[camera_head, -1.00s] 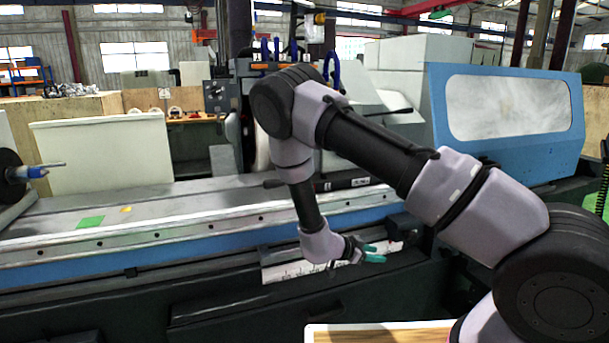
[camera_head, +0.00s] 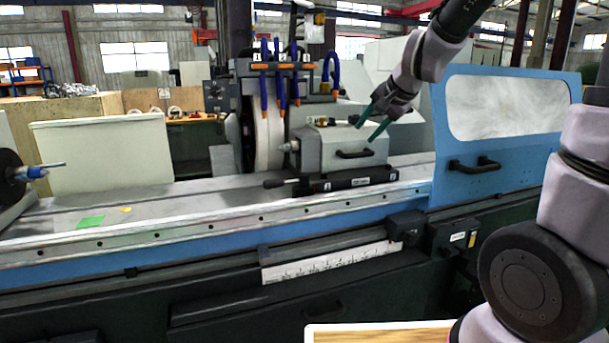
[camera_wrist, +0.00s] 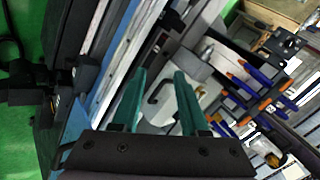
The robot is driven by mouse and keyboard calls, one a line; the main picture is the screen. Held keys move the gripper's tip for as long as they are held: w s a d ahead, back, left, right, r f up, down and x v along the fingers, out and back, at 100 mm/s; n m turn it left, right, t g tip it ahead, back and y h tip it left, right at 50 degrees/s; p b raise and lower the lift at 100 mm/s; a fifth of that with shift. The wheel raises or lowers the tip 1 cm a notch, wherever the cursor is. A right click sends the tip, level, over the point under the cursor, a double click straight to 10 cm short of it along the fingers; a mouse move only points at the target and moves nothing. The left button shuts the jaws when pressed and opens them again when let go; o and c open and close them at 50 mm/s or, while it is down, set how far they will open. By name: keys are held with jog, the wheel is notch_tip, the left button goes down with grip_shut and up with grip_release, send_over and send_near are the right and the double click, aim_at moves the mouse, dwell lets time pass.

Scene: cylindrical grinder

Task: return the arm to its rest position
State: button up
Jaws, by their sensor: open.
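My gripper (camera_head: 368,122) is raised in front of the grinder's grey tailstock box (camera_head: 340,147) in the head view. Its two green fingers are spread and point down and to the left, with nothing between them. In the wrist view the open fingers (camera_wrist: 158,100) frame part of the grey box with its black handle. From these views I cannot tell how far the fingertips are from the box. My arm rises along the right side and partly leaves the top of the head view.
The grinder's long table (camera_head: 150,210) runs across the front. The grinding wheel (camera_head: 268,140) stands behind it, with blue and orange coolant hoses (camera_head: 282,80). A blue door (camera_head: 505,130) with a window is at the right. A wood-topped surface (camera_head: 380,335) lies at the bottom.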

jog(key=s+d+r+n, duration=0.1)
jog(key=s+d+r, duration=0.1)
jog(key=s, duration=0.5)
jog(key=s+d+r+n+h, duration=0.1)
jog(key=s+d+r, duration=0.1)
jog(key=s+d, duration=0.2)
jog(key=s+d+r+n, duration=0.1)
jog(key=s+d+r, duration=0.1)
jog(key=s, duration=0.7)
jog(key=shift+s+d+r+n+g+h, duration=0.4)
